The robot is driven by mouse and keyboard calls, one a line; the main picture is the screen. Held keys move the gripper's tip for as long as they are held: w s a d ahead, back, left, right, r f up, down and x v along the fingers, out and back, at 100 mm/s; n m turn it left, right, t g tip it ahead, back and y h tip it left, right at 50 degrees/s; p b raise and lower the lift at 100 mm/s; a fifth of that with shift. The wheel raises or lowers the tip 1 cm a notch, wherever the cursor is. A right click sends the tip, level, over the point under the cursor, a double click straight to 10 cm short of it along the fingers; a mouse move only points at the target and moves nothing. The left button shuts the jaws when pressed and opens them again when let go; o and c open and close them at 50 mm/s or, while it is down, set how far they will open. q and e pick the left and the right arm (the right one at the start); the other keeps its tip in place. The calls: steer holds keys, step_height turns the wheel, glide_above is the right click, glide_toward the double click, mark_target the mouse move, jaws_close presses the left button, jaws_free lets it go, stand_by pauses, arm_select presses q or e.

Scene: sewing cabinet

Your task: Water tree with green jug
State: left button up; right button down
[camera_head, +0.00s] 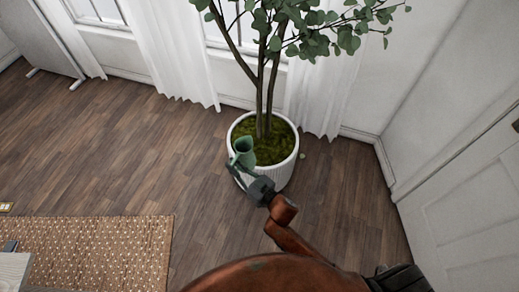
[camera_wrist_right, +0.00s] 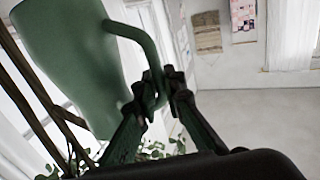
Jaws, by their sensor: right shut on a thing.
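The tree (camera_head: 268,82) stands in a round white pot (camera_head: 275,178) with mossy green soil (camera_head: 272,150), by the curtained window. The green jug (camera_head: 243,152) is at the pot's near-left rim, over the soil's edge in the head view. My right gripper (camera_head: 242,166) is shut on the jug's handle. In the right wrist view the jug (camera_wrist_right: 75,60) fills the upper left and looks tilted, and the fingers (camera_wrist_right: 162,92) close around its handle. No water is visible. Whether the jug touches the pot is unclear. My left gripper is not in view.
White curtains (camera_head: 180,55) hang behind and left of the tree. A woven rug (camera_head: 100,250) lies at lower left, beside a table corner (camera_head: 14,272). A white panelled door (camera_head: 468,225) is at right. The wooden floor (camera_head: 130,150) left of the pot is clear.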

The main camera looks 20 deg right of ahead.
arm_select(q)
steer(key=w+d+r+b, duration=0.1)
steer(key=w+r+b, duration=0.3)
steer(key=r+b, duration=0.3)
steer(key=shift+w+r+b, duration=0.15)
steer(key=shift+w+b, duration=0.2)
steer(key=shift+b, duration=0.5)
arm_select(e)
steer(key=w+d+f+n+g+y, duration=0.1)
steer(key=w+d+f+y, duration=0.1)
steer(key=w+f, duration=1.1)
step_height(320, 180, down, 5)
steer(key=shift+w+d+r+n+g+y, duration=0.1)
steer(key=shift+w+d+n+g+y, duration=0.2)
steer(key=shift+w, duration=0.1)
steer(key=shift+a, duration=0.1)
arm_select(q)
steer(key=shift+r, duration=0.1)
